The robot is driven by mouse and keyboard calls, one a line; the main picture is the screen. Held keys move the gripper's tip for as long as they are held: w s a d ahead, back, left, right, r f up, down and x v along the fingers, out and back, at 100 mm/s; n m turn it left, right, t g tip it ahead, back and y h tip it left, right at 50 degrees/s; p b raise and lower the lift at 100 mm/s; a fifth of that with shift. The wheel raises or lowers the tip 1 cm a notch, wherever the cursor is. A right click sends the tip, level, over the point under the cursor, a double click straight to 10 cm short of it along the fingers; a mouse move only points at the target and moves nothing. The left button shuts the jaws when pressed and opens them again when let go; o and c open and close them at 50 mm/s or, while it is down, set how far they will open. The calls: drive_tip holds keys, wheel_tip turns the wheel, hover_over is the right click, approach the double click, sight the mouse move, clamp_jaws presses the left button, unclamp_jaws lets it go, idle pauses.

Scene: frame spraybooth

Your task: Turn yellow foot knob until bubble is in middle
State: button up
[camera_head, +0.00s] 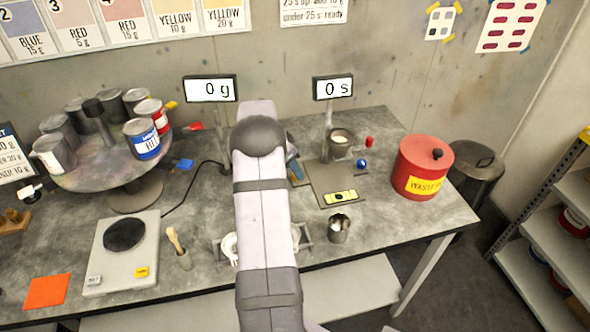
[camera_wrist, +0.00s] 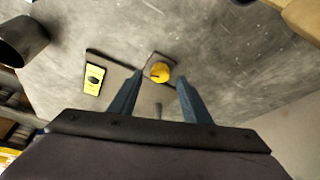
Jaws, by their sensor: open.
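The yellow foot knob (camera_wrist: 160,73) sits at a corner of a dark base plate in the wrist view, with a small dark mark on its top. My gripper (camera_wrist: 160,76) is open, and its two blue-grey fingers appear on either side of the knob. I cannot tell how far above it the tips are. The yellow bubble level (camera_wrist: 94,80) lies on the plate to the left; it also shows in the head view (camera_head: 341,197). The bubble is too small to place surely. In the head view my arm hides the knob.
The plate (camera_head: 327,177) carries a stand with a cup (camera_head: 340,138), beside a display reading 0 s (camera_head: 333,88). A metal cup (camera_head: 339,229) stands in front. A red waste can (camera_head: 422,168) stands to the right. A scale (camera_head: 122,254) and can turntable (camera_head: 115,171) are left.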

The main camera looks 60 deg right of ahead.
drive_tip(key=shift+p+x, duration=0.5)
drive_tip(key=shift+x, duration=1.1)
drive_tip(key=c, duration=1)
drive_tip(key=shift+c, duration=0.2)
drive_tip(key=shift+b, duration=0.4)
drive_tip(key=shift+f+n+t+b, duration=0.15)
drive_tip(key=shift+n+t+b, duration=0.25)
drive_tip(key=shift+n+b, duration=0.5)
drive_tip(key=shift+s+n+t+h+b, duration=0.15)
drive_tip(key=shift+n+t, duration=0.2)
drive_tip(key=shift+n, duration=0.6)
drive_tip(key=shift+n+t+h+b, duration=0.15)
drive_tip(key=shift+n+t, duration=0.2)
drive_tip(key=shift+n, duration=0.6)
